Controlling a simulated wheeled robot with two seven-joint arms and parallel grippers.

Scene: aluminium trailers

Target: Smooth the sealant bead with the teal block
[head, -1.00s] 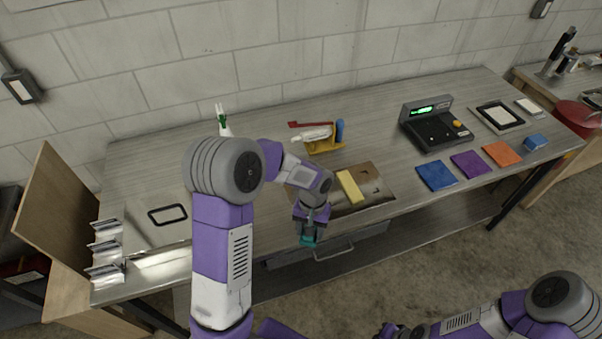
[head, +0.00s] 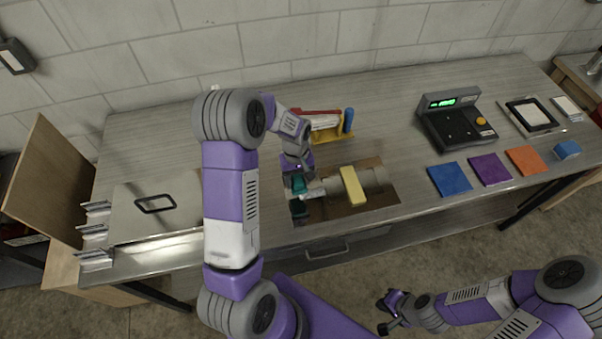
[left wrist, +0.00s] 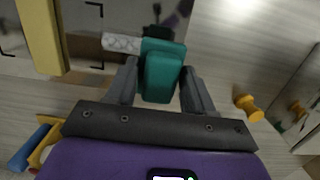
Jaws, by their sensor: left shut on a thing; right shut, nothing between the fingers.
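My left gripper (head: 296,172) is shut on the teal block (left wrist: 163,75), which also shows in the head view (head: 298,185). The block is at the left part of a brown and shiny metal panel (head: 330,207). A short whitish textured strip, seemingly the sealant bead (left wrist: 120,42), lies right beside the block; I cannot tell if they touch. A yellow bar (head: 352,186) lies across the panel, right of the block. A dark teal patch just below the block may be its reflection. My right gripper (head: 388,312) is shut and empty, off the table's front.
A yellow holder with a blue cylinder (head: 348,121) and a red tool (head: 316,112) stands behind the panel. A scale (head: 455,120) and coloured cloths (head: 450,179) are at the right.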

